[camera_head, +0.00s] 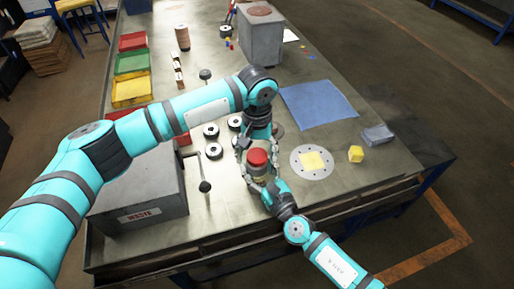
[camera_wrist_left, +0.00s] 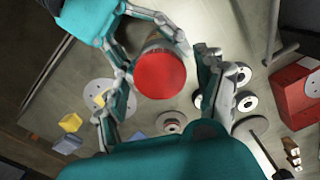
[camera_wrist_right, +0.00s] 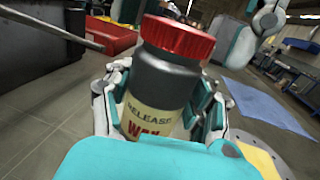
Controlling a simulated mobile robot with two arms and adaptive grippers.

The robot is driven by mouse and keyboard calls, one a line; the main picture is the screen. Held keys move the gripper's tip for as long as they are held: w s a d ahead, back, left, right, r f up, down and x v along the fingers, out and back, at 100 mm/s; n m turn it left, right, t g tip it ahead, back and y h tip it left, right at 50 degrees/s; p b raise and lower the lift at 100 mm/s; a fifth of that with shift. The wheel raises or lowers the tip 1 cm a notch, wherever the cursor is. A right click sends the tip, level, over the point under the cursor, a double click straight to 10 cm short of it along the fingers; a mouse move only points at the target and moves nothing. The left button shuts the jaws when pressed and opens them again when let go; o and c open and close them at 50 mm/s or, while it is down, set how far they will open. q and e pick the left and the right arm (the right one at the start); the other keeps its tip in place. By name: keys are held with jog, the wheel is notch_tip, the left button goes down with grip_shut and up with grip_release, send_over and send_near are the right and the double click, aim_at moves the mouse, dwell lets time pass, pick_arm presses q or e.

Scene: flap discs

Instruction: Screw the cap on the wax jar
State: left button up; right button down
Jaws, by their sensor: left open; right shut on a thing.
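The wax jar (camera_wrist_right: 160,85) is dark grey with a cream label reading "RELEASE WAX". It stands about upright in my right gripper (camera_wrist_right: 160,112), which is shut on its body. The red ribbed cap (camera_wrist_right: 180,38) sits on the jar's top and looks level; its thread is hidden, so I cannot tell how tight it is. In the head view the cap (camera_head: 258,157) is just in front of my left gripper (camera_head: 252,146). In the left wrist view my left fingers are open, on either side of the cap (camera_wrist_left: 160,75) with a gap on the right.
A round perforated plate (camera_head: 299,166) with a yellow square lies right of the jar, beside a yellow block (camera_head: 356,154). A blue cloth (camera_head: 318,104) lies behind. Several discs (camera_head: 213,151) lie to the left, near a grey waste box (camera_head: 140,190). The table's front edge is close.

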pick_arm(q)
jog(key=c, duration=1.2)
jog(key=m, duration=0.7)
jog(key=shift+c, duration=0.2)
jog(key=m, duration=0.4)
jog(key=shift+m, duration=0.3)
jog(key=o, duration=1.4)
notch_tip(320, 180, up, 12)
